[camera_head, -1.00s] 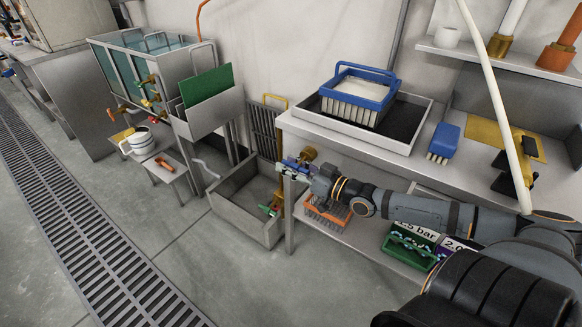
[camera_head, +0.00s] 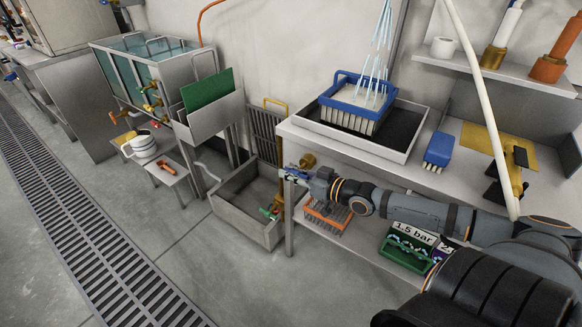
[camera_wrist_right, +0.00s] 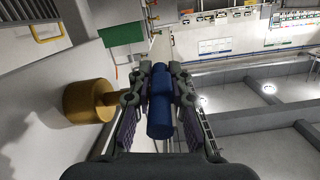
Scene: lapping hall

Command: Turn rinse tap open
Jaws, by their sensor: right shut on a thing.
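The rinse tap has a brass body (camera_head: 307,161) at the front left corner of the steel bench. Its blue handle (camera_wrist_right: 160,115) lies between my right gripper's fingers in the right wrist view, with the brass body (camera_wrist_right: 88,101) to the left. My right gripper (camera_head: 291,173) is shut on this blue handle. In the head view the gripper partly hides the handle. Streams of water (camera_head: 378,40) fall into the blue basket (camera_head: 360,92). My left gripper is not in view.
The basket stands in a steel tray (camera_head: 420,133) on the bench (camera_head: 335,146). A blue brush (camera_head: 439,149) lies right of the tray. Below are an orange rack (camera_head: 322,219), a green crate (camera_head: 405,257) and a floor trough (camera_head: 235,219). The floor at left is clear.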

